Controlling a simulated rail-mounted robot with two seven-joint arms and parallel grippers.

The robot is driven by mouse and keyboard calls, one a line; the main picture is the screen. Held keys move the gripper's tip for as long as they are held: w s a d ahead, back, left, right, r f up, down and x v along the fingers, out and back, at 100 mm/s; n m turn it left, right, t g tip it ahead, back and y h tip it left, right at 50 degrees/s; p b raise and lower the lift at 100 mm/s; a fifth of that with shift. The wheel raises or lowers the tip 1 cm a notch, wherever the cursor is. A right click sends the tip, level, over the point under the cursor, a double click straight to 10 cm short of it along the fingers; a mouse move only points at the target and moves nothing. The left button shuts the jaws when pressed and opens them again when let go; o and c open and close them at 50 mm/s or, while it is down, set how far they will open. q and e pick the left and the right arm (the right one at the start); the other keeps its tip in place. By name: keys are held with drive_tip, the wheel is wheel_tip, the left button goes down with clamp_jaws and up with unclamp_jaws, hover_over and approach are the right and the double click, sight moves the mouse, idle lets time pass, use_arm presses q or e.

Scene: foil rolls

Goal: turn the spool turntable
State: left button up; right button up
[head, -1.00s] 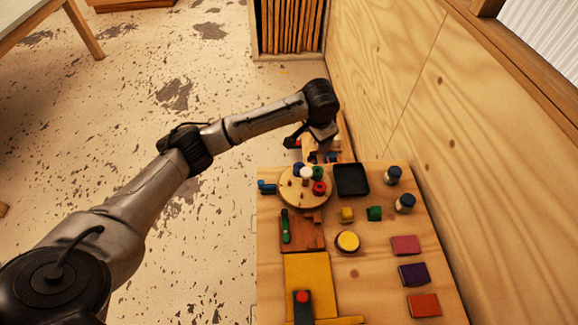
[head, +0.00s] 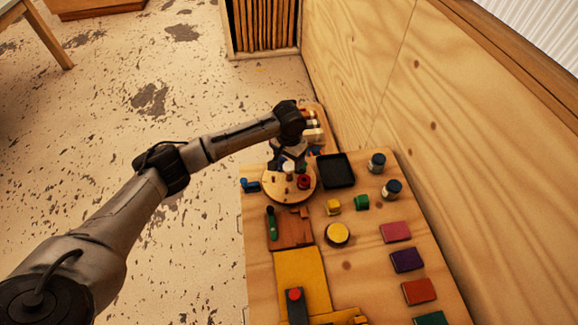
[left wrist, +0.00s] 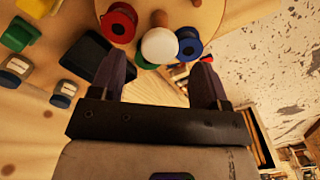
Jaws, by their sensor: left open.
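The round wooden spool turntable (head: 275,190) sits at the far left of the workbench. It carries a white knob (head: 289,166), a red spool (head: 304,182) and other spools partly hidden by my gripper. My left gripper (head: 286,160) is over the turntable's far side, open and pointing down. In the left wrist view, the white knob (left wrist: 159,45) shows just beyond and between my open fingertips (left wrist: 161,62). There the red spool (left wrist: 119,22), a blue spool (left wrist: 188,44) and a green spool (left wrist: 145,62) surround it. I cannot tell whether a finger touches anything. My right gripper is not in view.
A black tray (head: 337,171) stands right of the turntable, with two dark-capped jars (head: 377,162) beyond it. A blue piece (head: 250,185) is at its left. Yellow and green blocks (head: 362,202) and a yellow button (head: 338,234) lie nearer. A plywood wall (head: 400,90) borders the right.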

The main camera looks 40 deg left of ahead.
sight(289, 166)
use_arm(q)
drive_tip(key=shift+f+b, duration=0.4)
drive_tip(key=shift+f, duration=1.35)
drive_tip(key=shift+c, duration=0.3)
drive_tip(key=c, duration=1.2)
